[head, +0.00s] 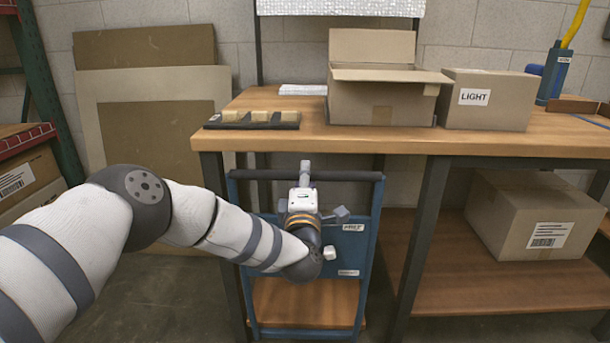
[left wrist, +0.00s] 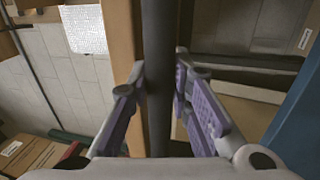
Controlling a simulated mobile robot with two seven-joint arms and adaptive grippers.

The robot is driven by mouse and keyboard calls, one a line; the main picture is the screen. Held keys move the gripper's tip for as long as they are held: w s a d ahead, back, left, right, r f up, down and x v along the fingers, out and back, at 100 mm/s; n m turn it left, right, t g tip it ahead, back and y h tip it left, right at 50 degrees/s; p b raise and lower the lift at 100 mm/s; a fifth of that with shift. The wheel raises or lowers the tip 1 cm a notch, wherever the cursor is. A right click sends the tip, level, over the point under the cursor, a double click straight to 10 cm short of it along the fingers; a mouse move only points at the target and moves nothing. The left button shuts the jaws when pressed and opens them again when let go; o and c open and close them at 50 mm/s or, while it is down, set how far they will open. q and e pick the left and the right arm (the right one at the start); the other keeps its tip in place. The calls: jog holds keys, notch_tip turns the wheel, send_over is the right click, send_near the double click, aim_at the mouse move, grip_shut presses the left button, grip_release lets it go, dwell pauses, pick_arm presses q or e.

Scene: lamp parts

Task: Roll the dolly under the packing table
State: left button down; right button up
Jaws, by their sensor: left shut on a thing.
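The blue dolly (head: 366,265) stands upright at the left bay of the packing table (head: 300,140), with its wooden deck (head: 305,302) low down. Its dark handle bar (head: 345,176) is just below the level of the tabletop. How far the dolly reaches under the table I cannot tell. My left gripper (head: 305,172) is shut on the handle bar near its middle. In the left wrist view the bar (left wrist: 157,80) runs between the two purple-padded fingers, close beside the wooden table edge (left wrist: 120,35). My right gripper is not in view.
On the tabletop are an open carton (head: 380,100), a box marked LIGHT (head: 490,105) and a dark tray (head: 253,120) with small blocks. Another carton (head: 535,215) sits on the lower shelf at right. Table legs (head: 420,240) flank the bay. Boards (head: 150,110) lean against the wall.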

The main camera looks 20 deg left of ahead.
pick_arm(q)
jog(key=shift+w+r, duration=0.1)
jog(key=shift+r, duration=0.1)
jog(key=c, duration=1.5)
grip_release()
jog(key=shift+w+f, duration=0.1)
jog(key=shift+o, duration=0.3)
jog(key=shift+w, duration=0.1)
jog(key=v, duration=1.2)
jog(key=shift+f, duration=0.1)
